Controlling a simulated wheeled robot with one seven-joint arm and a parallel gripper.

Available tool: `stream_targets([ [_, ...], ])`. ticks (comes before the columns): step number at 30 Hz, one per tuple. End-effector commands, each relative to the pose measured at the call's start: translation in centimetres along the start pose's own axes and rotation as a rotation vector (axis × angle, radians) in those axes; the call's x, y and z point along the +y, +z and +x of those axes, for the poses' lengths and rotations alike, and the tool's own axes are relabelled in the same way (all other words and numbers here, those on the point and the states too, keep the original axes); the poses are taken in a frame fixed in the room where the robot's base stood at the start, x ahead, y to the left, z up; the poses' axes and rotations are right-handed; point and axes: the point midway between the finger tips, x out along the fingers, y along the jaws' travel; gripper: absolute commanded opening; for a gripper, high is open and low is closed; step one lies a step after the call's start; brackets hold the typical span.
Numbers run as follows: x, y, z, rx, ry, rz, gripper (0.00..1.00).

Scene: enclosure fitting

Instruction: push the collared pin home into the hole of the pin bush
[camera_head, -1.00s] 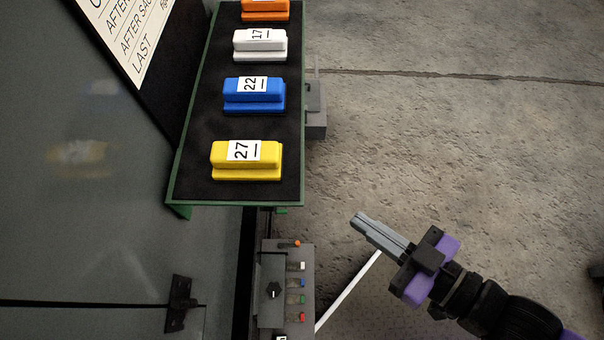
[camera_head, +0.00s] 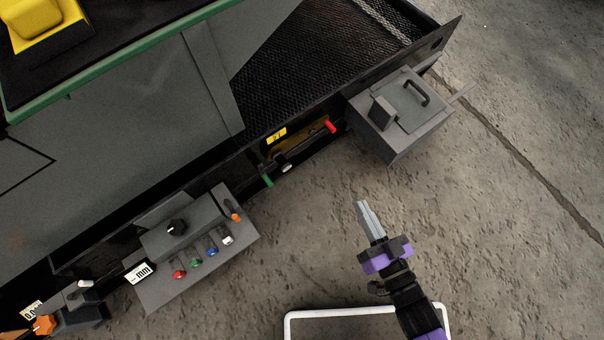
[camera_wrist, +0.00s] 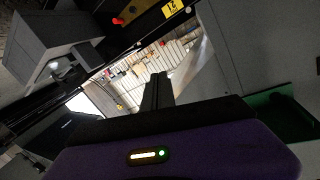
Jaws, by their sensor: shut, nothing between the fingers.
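My gripper (camera_head: 364,208) is shut and empty, out over the concrete floor, apart from the enclosure. Its fingers also show in the wrist view (camera_wrist: 157,84). On the enclosure's lower edge, left of and beyond the gripper, are a red-ended part (camera_head: 330,127), a small pale cylindrical part (camera_head: 286,168) and a green-ended part (camera_head: 267,181). The red-ended part also shows in the wrist view (camera_wrist: 118,20). I cannot tell which of these, if any, is the collared pin or the pin bush; both are too small to make out.
A control box (camera_head: 190,245) with a black knob and several coloured switches stands at lower left. A grey box with a handled lid (camera_head: 408,100) juts out at upper right. A yellow label (camera_head: 276,136) is on the enclosure edge. A white bar frame (camera_head: 340,312) lies below; floor at right is clear.

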Motion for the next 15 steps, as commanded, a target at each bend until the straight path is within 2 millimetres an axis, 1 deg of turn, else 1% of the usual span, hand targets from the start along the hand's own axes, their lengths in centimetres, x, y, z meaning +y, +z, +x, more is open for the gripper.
stream_targets([
  [1,0.7,3.9,2.4,0.004,-0.031,0.025,0.00],
  [2,0.7,5.2,3.5,0.005,-0.048,0.042,0.00],
  [3,0.8,6.9,5.0,0.005,-0.068,0.065,0.00],
  [5,0.7,9.4,7.2,0.006,-0.101,0.103,0.00],
  [6,0.6,11.1,8.7,0.003,-0.122,0.128,0.00],
  [8,0.2,13.3,10.7,0.001,-0.153,0.166,0.00],
  [9,-0.1,14.8,12.0,-0.004,-0.172,0.190,0.00],
  [12,-1.1,17.5,14.7,-0.011,-0.213,0.246,0.00],
  [15,-2.0,19.3,16.5,-0.020,-0.243,0.288,0.00],
])
